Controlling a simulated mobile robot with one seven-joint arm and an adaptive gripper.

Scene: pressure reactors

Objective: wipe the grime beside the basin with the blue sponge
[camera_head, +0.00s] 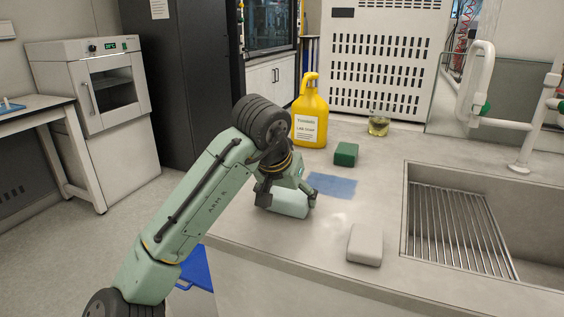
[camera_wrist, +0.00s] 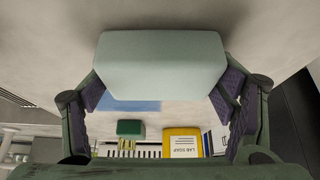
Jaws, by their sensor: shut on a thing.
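My gripper (camera_head: 287,197) is shut on a pale blue-green sponge (camera_head: 288,206), low over the counter left of the basin. In the wrist view the sponge (camera_wrist: 160,65) sits between both finger pads. I cannot tell whether its underside touches the counter. The basin (camera_head: 408,215) is sunk in the counter at the right, with a slatted metal rack inside. A flat blue patch (camera_head: 332,186) lies on the counter just behind and right of the sponge; it also shows in the wrist view (camera_wrist: 140,106). I cannot make out grime clearly; my gripper and the sponge hide some counter.
A green block (camera_head: 346,154) and a yellow lab soap bottle (camera_head: 310,115) stand behind the blue patch. A whitish block (camera_head: 365,244) lies near the front edge by the basin. White pipes rise behind the basin.

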